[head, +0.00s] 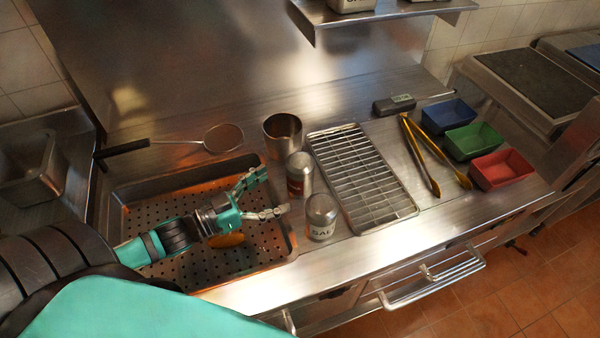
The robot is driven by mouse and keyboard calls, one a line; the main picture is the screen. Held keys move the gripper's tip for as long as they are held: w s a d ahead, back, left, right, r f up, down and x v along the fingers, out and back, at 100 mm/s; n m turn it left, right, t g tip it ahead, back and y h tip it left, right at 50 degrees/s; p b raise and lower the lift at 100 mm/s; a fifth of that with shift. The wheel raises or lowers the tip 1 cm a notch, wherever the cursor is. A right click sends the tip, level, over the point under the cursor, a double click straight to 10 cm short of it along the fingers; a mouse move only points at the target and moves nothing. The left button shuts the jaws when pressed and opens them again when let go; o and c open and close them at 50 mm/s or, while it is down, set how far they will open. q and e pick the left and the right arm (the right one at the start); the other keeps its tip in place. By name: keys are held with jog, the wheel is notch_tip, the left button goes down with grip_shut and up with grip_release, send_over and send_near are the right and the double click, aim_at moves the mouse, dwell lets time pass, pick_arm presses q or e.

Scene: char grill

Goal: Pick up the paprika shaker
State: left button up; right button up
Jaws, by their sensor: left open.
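A metal shaker with a reddish label (299,174), which looks like the paprika shaker, stands upright on the steel counter; its label text is too small to read. A second metal shaker (321,217), whose label appears to begin with SAL, stands just in front of it. My left gripper (274,191) is open and empty, its two fingers pointing right towards the reddish-labelled shaker, with a small gap left of it. The gripper is over the perforated tray's right part. My right gripper is not in view.
A perforated tray (150,191) holds orange-brown pieces. A steel cup (283,135) stands behind the shakers, a wire rack (362,176) to their right. Tongs (420,155) and blue (448,113), green (474,140) and red (502,169) bins lie farther right. A strainer (222,138) lies behind the tray.

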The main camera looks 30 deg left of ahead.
aim_at(289, 182)
pick_arm(q)
jog(key=shift+x, duration=1.15)
jog(key=shift+w+d, duration=0.25)
jog(key=shift+w, duration=0.1)
jog(key=p+x, duration=0.1)
jog(key=x, duration=0.3)
jog(key=shift+w+r+p, duration=0.1)
jog(key=shift+w+p, duration=0.3)
jog(key=shift+w, duration=0.05)
jog(key=shift+w+d, duration=0.15)
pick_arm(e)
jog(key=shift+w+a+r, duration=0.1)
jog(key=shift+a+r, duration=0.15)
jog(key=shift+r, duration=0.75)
pick_arm(q)
jog(key=shift+c, duration=0.3)
jog(key=c, duration=1.4)
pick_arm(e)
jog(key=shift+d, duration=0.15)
